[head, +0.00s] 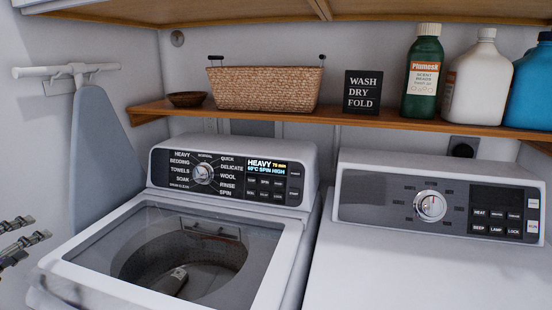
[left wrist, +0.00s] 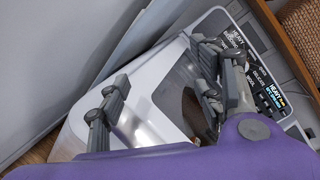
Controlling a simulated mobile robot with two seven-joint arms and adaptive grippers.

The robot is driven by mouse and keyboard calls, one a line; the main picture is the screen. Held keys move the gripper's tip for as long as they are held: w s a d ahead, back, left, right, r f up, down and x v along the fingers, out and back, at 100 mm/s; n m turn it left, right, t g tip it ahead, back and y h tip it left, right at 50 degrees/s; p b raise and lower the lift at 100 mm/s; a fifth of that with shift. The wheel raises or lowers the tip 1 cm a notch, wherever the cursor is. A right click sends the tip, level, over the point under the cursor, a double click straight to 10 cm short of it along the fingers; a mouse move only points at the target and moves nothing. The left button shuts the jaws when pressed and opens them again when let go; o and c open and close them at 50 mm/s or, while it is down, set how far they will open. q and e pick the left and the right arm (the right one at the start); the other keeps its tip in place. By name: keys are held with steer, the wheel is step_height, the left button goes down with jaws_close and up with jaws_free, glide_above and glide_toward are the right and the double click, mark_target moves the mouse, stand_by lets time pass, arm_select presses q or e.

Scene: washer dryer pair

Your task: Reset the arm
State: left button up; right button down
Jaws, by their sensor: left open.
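My left gripper (head: 22,240) shows at the left edge of the head view, left of the washer and apart from it. Its fingers are spread and nothing is between them. In the left wrist view the open gripper (left wrist: 160,100) has the washer behind it. The washer (head: 285,262) has a glass lid that looks closed, with the drum visible through it. Its control panel (head: 229,178) is lit and reads HEAVY. My right gripper is in neither view.
A dryer (head: 420,270) stands right of the washer. A wooden shelf (head: 360,121) above holds a wicker basket (head: 265,89), a small bowl (head: 187,99), a sign (head: 362,92) and bottles (head: 423,75). An ironing board (head: 103,135) hangs on the left wall.

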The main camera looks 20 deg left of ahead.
arm_select(q)
steer(key=s+a+f+n+g+y, duration=0.1)
steer(key=s+a+f+n+y, duration=0.3)
steer(key=s, duration=0.6)
steer(key=s+d+f+n+g, duration=0.1)
steer(key=s+f+n+g, duration=0.15)
steer(key=s+f, duration=0.6)
steer(key=d+f+n+g+h, duration=0.1)
steer(key=d+f+n+h, duration=0.25)
steer(key=d+f, duration=1.05)
steer(key=d+f+n+g+h, duration=0.2)
steer(key=d+f+n+h, duration=0.15)
steer(key=d+f, duration=1.15)
steer(key=d+n+h, duration=0.2)
steer(key=d+n, duration=0.5)
steer(key=d, duration=2)
steer(key=w+d+r+t+p, duration=0.1)
steer(key=w+r+p, duration=0.2)
steer(key=r+p, duration=0.6)
steer(key=shift+w+r+h, duration=0.25)
steer(key=shift+r+h, duration=0.15)
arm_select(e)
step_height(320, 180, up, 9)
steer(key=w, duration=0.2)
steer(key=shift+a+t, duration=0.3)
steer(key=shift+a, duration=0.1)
